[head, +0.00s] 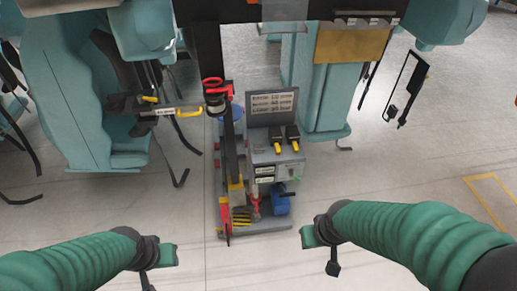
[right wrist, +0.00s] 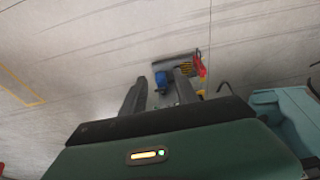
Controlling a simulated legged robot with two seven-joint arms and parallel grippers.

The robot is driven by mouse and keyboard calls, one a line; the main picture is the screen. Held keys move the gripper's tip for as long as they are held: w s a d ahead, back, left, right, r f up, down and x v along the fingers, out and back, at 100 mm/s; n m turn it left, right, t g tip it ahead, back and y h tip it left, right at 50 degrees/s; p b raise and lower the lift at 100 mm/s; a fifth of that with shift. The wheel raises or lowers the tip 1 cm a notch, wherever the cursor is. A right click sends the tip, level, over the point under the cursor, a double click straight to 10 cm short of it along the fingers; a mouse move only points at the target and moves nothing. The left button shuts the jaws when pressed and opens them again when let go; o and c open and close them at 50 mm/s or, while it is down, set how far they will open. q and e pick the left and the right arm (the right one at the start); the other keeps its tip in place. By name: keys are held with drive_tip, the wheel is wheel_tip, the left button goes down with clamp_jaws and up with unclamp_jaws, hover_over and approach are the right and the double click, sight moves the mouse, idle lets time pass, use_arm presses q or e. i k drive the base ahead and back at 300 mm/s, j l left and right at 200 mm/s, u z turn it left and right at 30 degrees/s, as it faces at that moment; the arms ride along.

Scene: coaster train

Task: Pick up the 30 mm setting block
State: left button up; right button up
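I cannot make out a block that is clearly the 30 mm setting block in either view. A grey tool stand (head: 277,150) on the floor ahead holds small parts, among them two black pieces with yellow ends (head: 286,143) and a blue item (head: 281,204) low on the right. My left gripper (head: 158,272) is at the lower left, open and empty, well short of the stand. My right gripper (head: 321,257) is at the lower right, also short of the stand. In the right wrist view its two dark fingers (right wrist: 160,92) are apart with nothing between them.
Teal seats (head: 75,90) hang at the left, and a teal panel (head: 325,85) hangs at the right with straps. A dark upright post (head: 208,45) and a red clamp (head: 213,84) stand by the stand's left side.

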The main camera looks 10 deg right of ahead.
sight(258, 148)
drive_tip(key=i+u, duration=0.45)
drive_tip(key=i, duration=0.65)
